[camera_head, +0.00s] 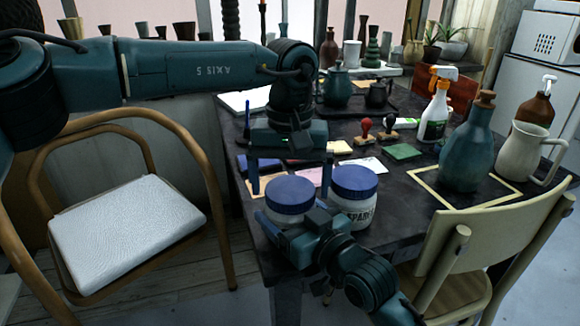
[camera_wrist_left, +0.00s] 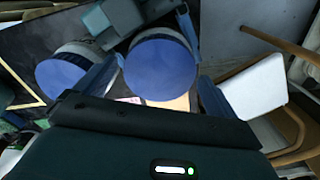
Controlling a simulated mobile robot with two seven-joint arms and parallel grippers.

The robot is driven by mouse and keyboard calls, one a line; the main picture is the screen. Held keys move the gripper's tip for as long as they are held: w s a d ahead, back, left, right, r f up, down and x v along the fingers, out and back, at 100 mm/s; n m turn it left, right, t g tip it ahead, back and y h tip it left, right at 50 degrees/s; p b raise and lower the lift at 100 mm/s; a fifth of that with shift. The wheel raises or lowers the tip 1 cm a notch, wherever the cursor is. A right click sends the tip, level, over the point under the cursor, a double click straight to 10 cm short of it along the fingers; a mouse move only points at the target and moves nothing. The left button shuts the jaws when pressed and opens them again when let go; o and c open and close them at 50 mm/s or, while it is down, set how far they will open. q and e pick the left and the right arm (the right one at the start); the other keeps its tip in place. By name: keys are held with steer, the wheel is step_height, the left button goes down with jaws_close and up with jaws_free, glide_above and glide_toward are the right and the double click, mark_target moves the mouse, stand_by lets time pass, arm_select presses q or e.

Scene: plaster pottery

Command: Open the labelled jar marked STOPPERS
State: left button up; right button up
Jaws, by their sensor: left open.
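Two white jars with blue lids stand side by side at the table's near edge. The left jar (camera_head: 290,195) has its label hidden by my right gripper; its closed lid also shows in the left wrist view (camera_wrist_left: 160,68). The right jar (camera_head: 356,182) has a label partly readable as "PARES"; its lid is in the wrist view (camera_wrist_left: 62,70). My left gripper (camera_head: 290,184) points down, open, above and slightly behind the left jar, fingers wide apart. My right gripper (camera_head: 297,222) is low at the left jar's front, a finger along its side; its grip is unclear.
A blue-green bottle (camera_head: 466,150) and a cream pitcher (camera_head: 528,155) stand to the right. Stamps (camera_head: 366,130), ink pads and papers lie behind the jars. A wooden chair (camera_head: 455,235) is at the front right; a cushioned chair (camera_head: 130,235) is left of the table.

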arm_select(q)
steer(key=shift+c, duration=0.2)
steer(key=c, duration=0.9)
steer(key=n, duration=0.5)
steer(key=shift+c, duration=0.2)
steer(key=n, duration=0.4)
steer(key=shift+n, duration=0.3)
steer(key=n, duration=1)
steer(key=shift+n, duration=0.4)
steer(key=shift+s, duration=0.1)
steer(key=o, duration=1.1)
